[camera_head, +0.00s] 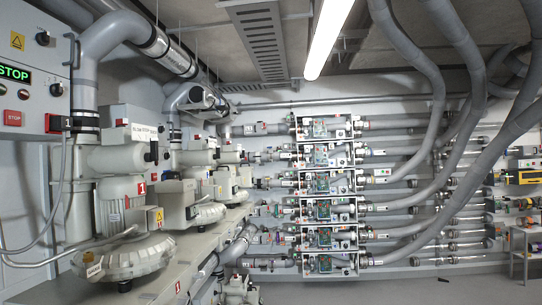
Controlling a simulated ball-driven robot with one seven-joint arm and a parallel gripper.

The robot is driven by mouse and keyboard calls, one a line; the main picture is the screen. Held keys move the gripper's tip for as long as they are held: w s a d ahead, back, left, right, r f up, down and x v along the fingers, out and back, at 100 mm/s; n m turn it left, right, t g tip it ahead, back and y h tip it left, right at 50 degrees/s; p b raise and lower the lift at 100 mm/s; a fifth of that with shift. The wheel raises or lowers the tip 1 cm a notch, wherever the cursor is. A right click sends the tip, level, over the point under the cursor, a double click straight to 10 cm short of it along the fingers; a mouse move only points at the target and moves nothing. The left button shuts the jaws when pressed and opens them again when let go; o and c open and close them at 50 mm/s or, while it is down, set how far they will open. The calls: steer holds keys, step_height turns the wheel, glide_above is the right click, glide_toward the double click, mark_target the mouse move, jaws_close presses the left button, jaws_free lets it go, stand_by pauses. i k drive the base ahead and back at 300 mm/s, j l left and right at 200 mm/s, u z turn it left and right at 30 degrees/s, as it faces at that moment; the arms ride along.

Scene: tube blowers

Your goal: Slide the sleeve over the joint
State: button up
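My gripper is not in view. A thick grey tube (115,27) bends over at the upper left above the nearest blower. A dark collar (86,122) with a "1" label is around the upright part of the same tube, just above the nearest blower (125,185). I cannot tell which of these is the task's sleeve, nor whether a gap lies under the metal band.
A control box (35,70) with a lit STOP sign stands at the left edge. Several blowers line a grey bench (190,265). A rack of valve boxes (328,185) with many pipes fills the back wall. Large hoses (465,60) hang at right. The floor (420,290) is mostly clear.

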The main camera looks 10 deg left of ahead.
mark_target(270, 154)
steer(key=u, duration=0.1)
steer(key=i+u, duration=0.2)
steer(key=i, duration=7.1)
steer(key=i+l+u, duration=0.1)
steer(key=i, duration=0.65)
steer(key=i+l, duration=0.15)
steer(key=i, duration=0.65)
steer(key=i+u, duration=0.4)
steer(key=k+l, duration=0.05)
steer(key=k, duration=0.05)
